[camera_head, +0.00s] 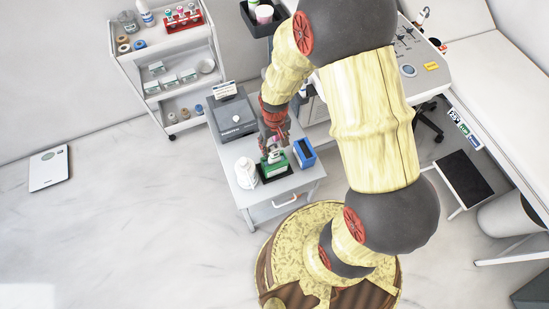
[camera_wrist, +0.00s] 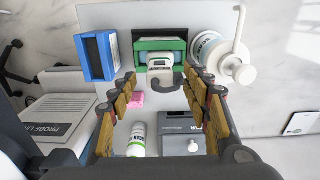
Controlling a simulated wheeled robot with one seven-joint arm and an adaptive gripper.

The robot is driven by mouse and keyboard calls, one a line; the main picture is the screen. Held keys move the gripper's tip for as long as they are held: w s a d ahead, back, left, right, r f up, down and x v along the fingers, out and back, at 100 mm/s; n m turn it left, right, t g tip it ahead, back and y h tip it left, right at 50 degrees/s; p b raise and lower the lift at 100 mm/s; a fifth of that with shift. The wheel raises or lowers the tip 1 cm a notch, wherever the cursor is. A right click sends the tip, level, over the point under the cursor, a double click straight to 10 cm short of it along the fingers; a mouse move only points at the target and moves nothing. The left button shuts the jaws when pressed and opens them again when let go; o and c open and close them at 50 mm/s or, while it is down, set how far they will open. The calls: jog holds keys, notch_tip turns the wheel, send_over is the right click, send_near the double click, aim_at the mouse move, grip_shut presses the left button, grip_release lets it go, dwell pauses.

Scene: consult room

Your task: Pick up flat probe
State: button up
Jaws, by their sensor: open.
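A white and grey probe (camera_wrist: 160,63) sits in a green holder (camera_wrist: 148,45) on the small side table (camera_head: 297,184); I take it for the flat probe. A dark curved piece hangs off its near side. In the head view the green holder (camera_head: 274,168) shows just below my gripper (camera_head: 272,143), which partly hides the probe. In the wrist view my gripper (camera_wrist: 161,84) is open, its fingers on either side of the probe's near end. I see nothing held between them. Whether a finger touches the probe or holder I cannot tell.
A blue holder (camera_head: 304,153) stands right of the green one, and a white pump bottle (camera_head: 246,173) left. A dark grey box (camera_head: 233,118), a pink block (camera_wrist: 136,101) and a white-and-green bottle (camera_wrist: 137,139) are also close. A shelved cart (camera_head: 168,75) stands behind.

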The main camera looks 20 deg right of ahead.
aim_at(274, 153)
notch_tip(274, 153, down, 5)
jog(key=shift+f+b, duration=0.2)
jog(key=shift+b, duration=0.6)
jog(key=shift+c, duration=0.5)
jog(key=c, duration=0.9)
